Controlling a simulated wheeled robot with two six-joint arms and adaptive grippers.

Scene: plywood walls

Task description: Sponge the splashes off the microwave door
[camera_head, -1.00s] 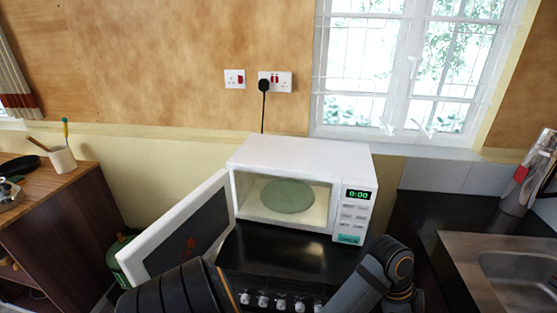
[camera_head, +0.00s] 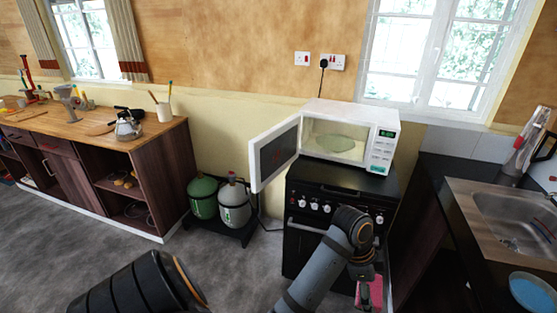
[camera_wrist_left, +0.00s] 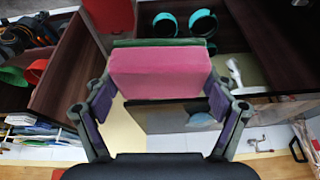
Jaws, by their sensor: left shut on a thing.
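The white microwave (camera_head: 345,113) stands on the black cooker with its door (camera_head: 272,155) swung open to the left. The door's dark inner panel faces the room and carries faint reddish splashes (camera_head: 277,151). My left gripper (camera_head: 368,286) hangs low in front of the cooker, below and right of the door and well apart from it. It is shut on a pink sponge (camera_wrist_left: 160,73) with a green layer, which also shows in the head view (camera_head: 376,292). My right gripper is not in view.
The black cooker (camera_head: 340,178) stands between two gas cylinders (camera_head: 234,205) at left and a dark counter with a steel sink (camera_head: 510,215) at right. A wooden workbench (camera_head: 90,128) stands far left. Grey floor (camera_head: 200,265) is open before the cooker.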

